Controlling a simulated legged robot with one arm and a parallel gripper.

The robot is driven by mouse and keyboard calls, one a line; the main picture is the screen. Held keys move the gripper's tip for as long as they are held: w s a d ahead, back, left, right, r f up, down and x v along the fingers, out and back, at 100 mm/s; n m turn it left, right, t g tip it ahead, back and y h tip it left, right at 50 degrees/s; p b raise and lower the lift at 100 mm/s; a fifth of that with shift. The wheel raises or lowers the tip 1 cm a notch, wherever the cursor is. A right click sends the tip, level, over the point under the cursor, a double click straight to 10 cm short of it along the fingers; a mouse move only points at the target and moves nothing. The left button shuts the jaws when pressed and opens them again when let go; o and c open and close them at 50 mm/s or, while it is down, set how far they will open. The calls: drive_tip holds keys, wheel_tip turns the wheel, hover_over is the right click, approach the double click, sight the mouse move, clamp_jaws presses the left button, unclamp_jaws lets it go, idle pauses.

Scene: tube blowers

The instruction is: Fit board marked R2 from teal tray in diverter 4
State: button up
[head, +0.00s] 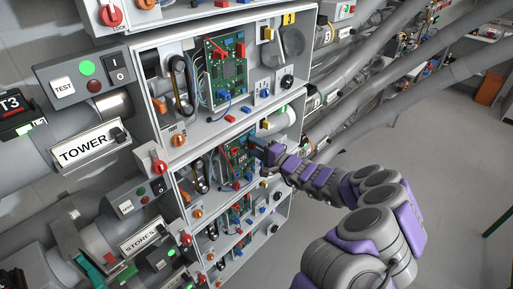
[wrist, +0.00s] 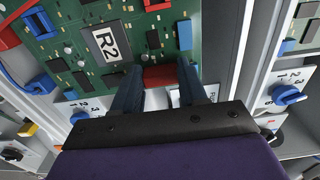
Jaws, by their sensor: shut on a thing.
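The green board marked R2 (wrist: 105,42) fills the upper left of the wrist view, its white label clear. My gripper (wrist: 158,85) has its dark fingers on both sides of the board's red edge block (wrist: 160,75) and is shut on it. In the head view my gripper (head: 266,151) reaches in from the right to the board (head: 240,157), inside an open cabinet bay below the one tagged 3. I cannot tell whether the board is fully seated. No number for this bay is readable, and I see no teal tray.
The bay above holds another green board (head: 225,68) beside a yellow 3 tag (head: 289,19). More open bays with boards (head: 240,209) lie below. Blue knobs (wrist: 287,94) flank my fingers in the wrist view. Grey pipes run behind; open floor (head: 440,150) lies to the right.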

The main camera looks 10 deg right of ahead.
sight(248, 142)
drive_tip(key=shift+b+x, duration=0.35)
drive_tip(key=shift+x, duration=1.65)
idle(2.0)
drive_tip(key=o, duration=1.2)
drive_tip(key=shift+o, duration=0.2)
drive_tip(key=shift+s, duration=0.1)
